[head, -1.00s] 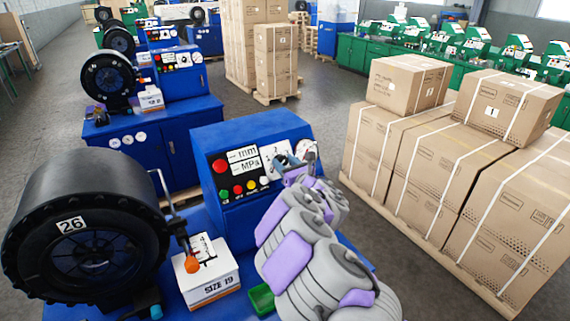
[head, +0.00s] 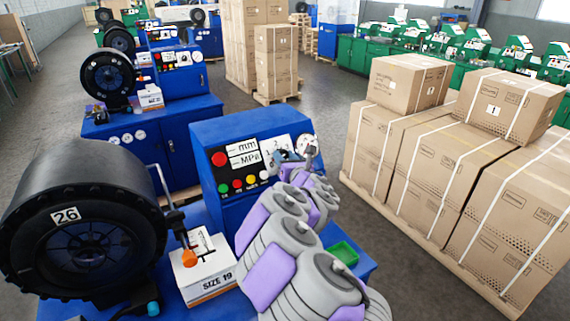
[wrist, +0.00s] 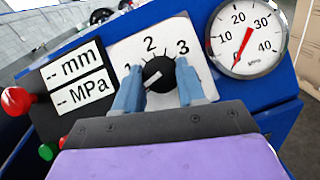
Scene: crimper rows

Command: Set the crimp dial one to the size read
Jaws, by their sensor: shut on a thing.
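The crimp dial is a black round knob (wrist: 157,75) on a white plate marked 1, 2 and 3, on the blue control panel (head: 232,205). My gripper (wrist: 159,72) has its blue fingers on both sides of the knob and is shut on it. The knob's white pointer line slants to the lower left, below the partly hidden 1. In the head view my gripper (head: 290,160) is at the panel's right side and hides most of the dial. A white box (head: 203,268) beside the crimping head reads SIZE 19.
A pressure gauge (wrist: 244,38) with a red needle sits right of the dial. The mm and MPa displays (wrist: 78,82) show dashes. The black crimping head (head: 80,235) marked 26 stands at left. Strapped cartons (head: 490,200) stand at right. A green tray (head: 344,253) lies near my arm.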

